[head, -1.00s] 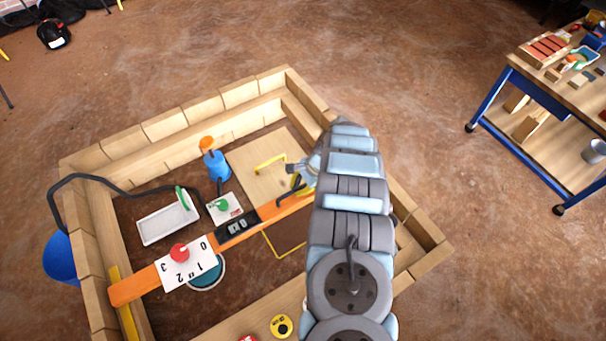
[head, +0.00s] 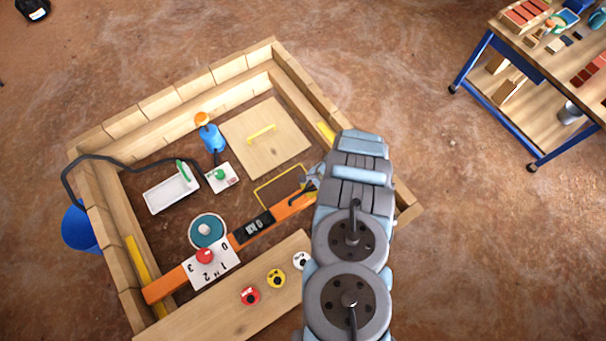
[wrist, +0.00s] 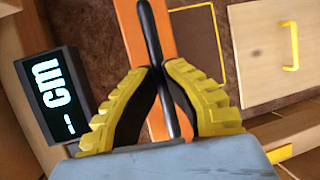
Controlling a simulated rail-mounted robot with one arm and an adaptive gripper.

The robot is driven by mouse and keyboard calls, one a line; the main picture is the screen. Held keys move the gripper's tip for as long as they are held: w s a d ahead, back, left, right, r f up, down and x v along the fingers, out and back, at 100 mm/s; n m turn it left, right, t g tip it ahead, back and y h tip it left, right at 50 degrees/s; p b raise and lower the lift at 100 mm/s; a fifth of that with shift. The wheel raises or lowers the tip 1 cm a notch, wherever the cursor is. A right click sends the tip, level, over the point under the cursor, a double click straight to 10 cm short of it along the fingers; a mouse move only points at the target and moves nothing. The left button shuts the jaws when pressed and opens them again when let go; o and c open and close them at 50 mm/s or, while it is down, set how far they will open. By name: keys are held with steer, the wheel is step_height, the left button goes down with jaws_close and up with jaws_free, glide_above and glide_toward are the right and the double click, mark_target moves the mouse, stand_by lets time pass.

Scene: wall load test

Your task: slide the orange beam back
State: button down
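The orange beam (head: 165,287) lies across the wooden frame, just behind the front plank. It carries a white number card with a red knob (head: 205,256) and a black display box (head: 253,227). My gripper (head: 311,184) is at the beam's right end. In the wrist view, the yellow-padded fingers (wrist: 160,72) are closed on the dark bar handle (wrist: 152,35) on top of the orange beam (wrist: 124,22). The display box (wrist: 50,92) shows left of the fingers there. My arm hides the beam's far right end in the head view.
Behind the beam are a teal round piece (head: 208,231), a yellow outline (head: 262,196), a wooden lid with yellow handle (head: 280,155), a white tray (head: 160,199) and a blue bottle (head: 211,138). Several coloured knobs sit on the front plank (head: 215,310). A cart (head: 520,75) stands at right.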

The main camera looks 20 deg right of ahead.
mark_target(306, 202)
steer(key=shift+s+d+f+p, duration=0.15)
steer(key=shift+s+p, duration=0.25)
steer(key=shift+s, duration=0.25)
steer(key=shift+s+d+r+p, duration=0.15)
steer(key=shift+s+p, duration=0.2)
steer(key=shift+s, duration=0.3)
steer(key=shift+f, duration=0.1)
steer(key=c, duration=1.1)
jaws_free()
steer(key=shift+s+f, duration=0.1)
steer(key=shift+s, duration=0.1)
steer(key=shift+w, duration=0.15)
steer(key=shift+d+r, duration=0.1)
steer(key=shift+r, duration=0.1)
steer(key=v, duration=1.1)
steer(key=shift+d+r, duration=0.15)
steer(key=shift+r, duration=0.25)
